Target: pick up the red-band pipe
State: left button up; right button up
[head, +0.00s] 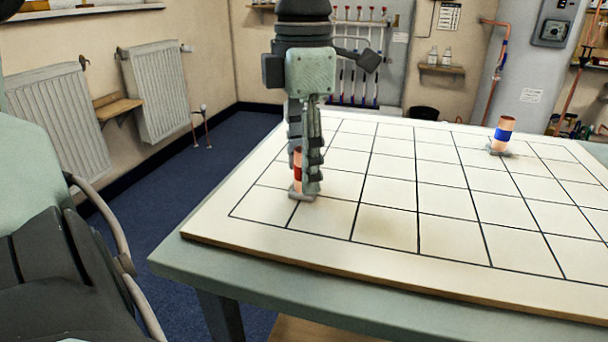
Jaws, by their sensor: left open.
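The red-band pipe (297,172) is a short copper pipe with a red band. It stands upright in a small grey holder near the left edge of the gridded board. My left gripper (306,184) points straight down at it and is open. One finger is in front of the pipe's right side and hides part of it. I cannot tell whether the fingers touch the pipe. My right gripper is not in view.
A copper pipe with a blue band (504,132) stands in a grey holder at the back right of the board. The gridded board (390,222) lies on a green table (215,268) and is otherwise mostly clear. Radiators (58,120) hang on the left wall.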

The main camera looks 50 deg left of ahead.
pick_arm(q)
grip_shut()
dwell(0.3)
jog(key=shift+r, duration=0.15)
